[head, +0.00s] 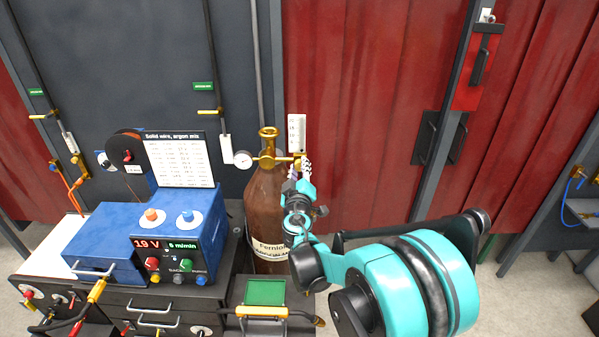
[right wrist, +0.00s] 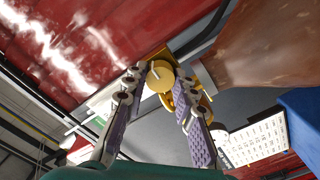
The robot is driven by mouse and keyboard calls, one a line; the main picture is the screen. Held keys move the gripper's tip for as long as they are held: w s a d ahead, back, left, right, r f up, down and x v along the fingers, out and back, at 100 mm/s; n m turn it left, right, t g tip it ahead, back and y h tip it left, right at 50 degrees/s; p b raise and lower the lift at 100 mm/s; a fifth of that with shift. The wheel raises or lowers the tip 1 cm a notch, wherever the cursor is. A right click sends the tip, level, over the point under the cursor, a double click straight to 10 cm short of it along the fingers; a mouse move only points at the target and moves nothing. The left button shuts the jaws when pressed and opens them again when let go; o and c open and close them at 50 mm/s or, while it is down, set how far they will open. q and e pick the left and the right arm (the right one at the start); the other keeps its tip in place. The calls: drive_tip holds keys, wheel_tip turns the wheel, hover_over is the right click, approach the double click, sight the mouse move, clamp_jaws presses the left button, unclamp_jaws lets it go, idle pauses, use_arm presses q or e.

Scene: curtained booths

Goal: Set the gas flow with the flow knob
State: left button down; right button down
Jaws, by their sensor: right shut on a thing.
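The brown gas cylinder (head: 265,205) stands upright behind the welding set, with a brass regulator on top. A round gauge (head: 243,159) is on the regulator's left and a white flow scale (head: 297,133) rises on its right; its reading is too small to tell. My right gripper (head: 304,168) is at the regulator's right end, below the scale. In the right wrist view the round brass flow knob (right wrist: 160,77), with a pale mark line on its face, sits between the fingertips of my right gripper (right wrist: 158,84), which is shut on it. My left gripper is out of view.
A blue welding set (head: 105,240) showing 19 V and 6 m/min stands left on a dark drawer cabinet. A settings chart (head: 180,158) stands behind it. A green-topped stand (head: 265,292) is in front of the cylinder. Red curtains (head: 365,90) hang behind.

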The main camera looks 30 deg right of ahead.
drive_tip(key=shift+n+b, duration=0.5)
drive_tip(key=shift+n, duration=1.1)
drive_tip(key=c, duration=1.2)
unclamp_jaws()
drive_tip(key=v, duration=1.2)
drive_tip(key=shift+s, duration=0.1)
